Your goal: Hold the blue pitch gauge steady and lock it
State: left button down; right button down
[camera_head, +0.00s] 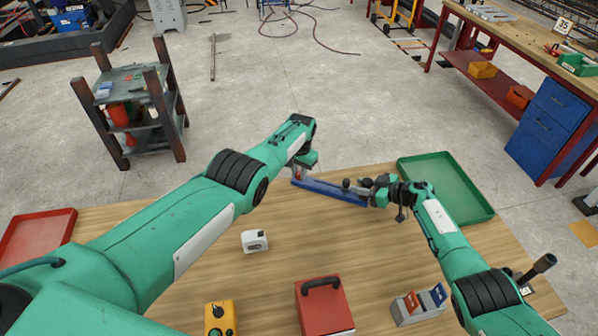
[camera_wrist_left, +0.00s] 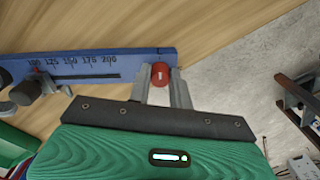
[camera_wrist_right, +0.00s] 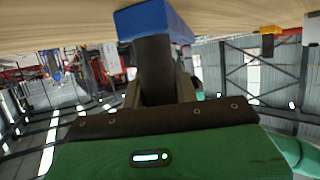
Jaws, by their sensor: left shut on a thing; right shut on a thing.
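The blue pitch gauge (camera_head: 330,190) lies near the far edge of the table, and its numbered scale shows in the left wrist view (camera_wrist_left: 135,62). My left gripper (camera_head: 301,173) is shut on the red post (camera_wrist_left: 160,73) at the gauge's left end in the head view. My right gripper (camera_head: 374,193) is at the other end, shut on a thick black grip (camera_wrist_right: 154,68) joined to the blue body (camera_wrist_right: 152,20). A dark knob (camera_wrist_left: 22,93) sits on the gauge's slider by the low end of the scale. Whether it is locked cannot be told.
A green tray (camera_head: 478,215) stands right of the gauge, close to my right arm. A white device (camera_head: 254,240), red case (camera_head: 322,308), yellow box (camera_head: 220,318) and grey holder (camera_head: 418,307) stand nearer. A red tray (camera_head: 38,240) is far left. The wood between is clear.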

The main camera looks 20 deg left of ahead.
aim_at(299, 173)
pick_arm(q)
jog(key=c, duration=1.3)
grip_release()
jog(key=shift+o, duration=0.2)
jog(key=shift+r, duration=0.15)
jog(key=shift+w+r, duration=0.1)
jog(key=shift+r, duration=1.35)
notch_tip(299, 173, up, 9)
jog(key=shift+d, duration=0.15)
jog(key=shift+f, duration=0.1)
pick_arm(e)
jog(key=c, duration=1)
grip_release()
